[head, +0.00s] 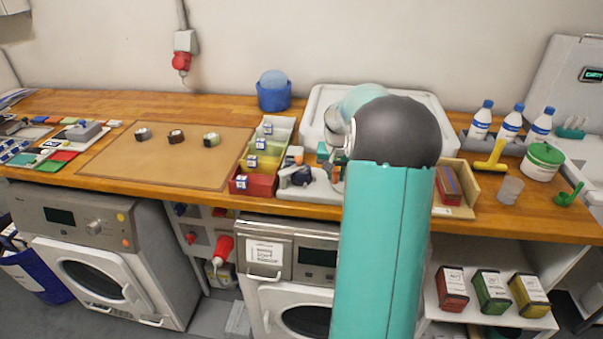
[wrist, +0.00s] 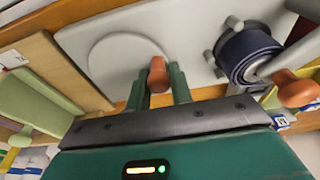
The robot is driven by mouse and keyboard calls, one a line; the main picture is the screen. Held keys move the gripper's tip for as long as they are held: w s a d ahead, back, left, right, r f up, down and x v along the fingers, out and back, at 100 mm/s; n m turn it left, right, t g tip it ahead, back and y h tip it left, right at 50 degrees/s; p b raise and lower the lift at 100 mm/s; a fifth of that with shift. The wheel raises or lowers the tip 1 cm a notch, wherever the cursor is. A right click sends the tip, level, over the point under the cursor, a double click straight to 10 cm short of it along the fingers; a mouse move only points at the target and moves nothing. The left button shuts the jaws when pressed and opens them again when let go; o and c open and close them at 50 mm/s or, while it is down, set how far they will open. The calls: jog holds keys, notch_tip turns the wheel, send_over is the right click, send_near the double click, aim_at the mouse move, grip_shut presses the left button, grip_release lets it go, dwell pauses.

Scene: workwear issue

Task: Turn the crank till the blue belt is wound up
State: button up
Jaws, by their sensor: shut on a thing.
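In the wrist view my gripper (wrist: 159,88) is shut on an orange-brown crank knob (wrist: 157,72), which stands between its two green fingers. Beside it, to the right in the wrist view, the dark blue belt (wrist: 243,52) sits as a roll around a grey hub with short pegs. A second orange-brown knob (wrist: 296,90) is by the hub. Both sit at a pale grey base plate (wrist: 85,45) with a round disc on it. In the head view my arm hides most of the crank; the dark belt roll (head: 290,177) shows left of it.
Coloured bins (head: 262,160) stand close left of the winder, and a wooden tray (head: 462,190) close right. A brown mat (head: 120,165) with three small rolls lies farther left. White bottles (head: 510,122) and a green-lidded tub (head: 541,165) stand at right.

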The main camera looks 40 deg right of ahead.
aim_at(335, 187)
jog(key=shift+s+a, duration=0.3)
jog(key=shift+a, duration=0.35)
jog(key=shift+s+a, duration=0.4)
jog(key=shift+s, duration=0.4)
jog(key=shift+s+d, duration=0.2)
jog(key=shift+s, duration=0.4)
jog(key=shift+s+d, duration=0.2)
jog(key=shift+s, duration=0.4)
jog(key=shift+s+d, duration=0.8)
jog(key=shift+d, duration=0.25)
jog(key=shift+s+d+r, duration=0.1)
jog(key=shift+s+d, duration=0.35)
jog(key=shift+d, duration=1.45)
jog(key=shift+w+d+f, duration=0.25)
jog(key=shift+w+d, duration=0.1)
jog(key=shift+d, duration=0.35)
jog(key=o, duration=0.6)
jog(key=shift+s, duration=0.1)
jog(key=shift+c, duration=0.2)
jog(key=shift+o, duration=0.3)
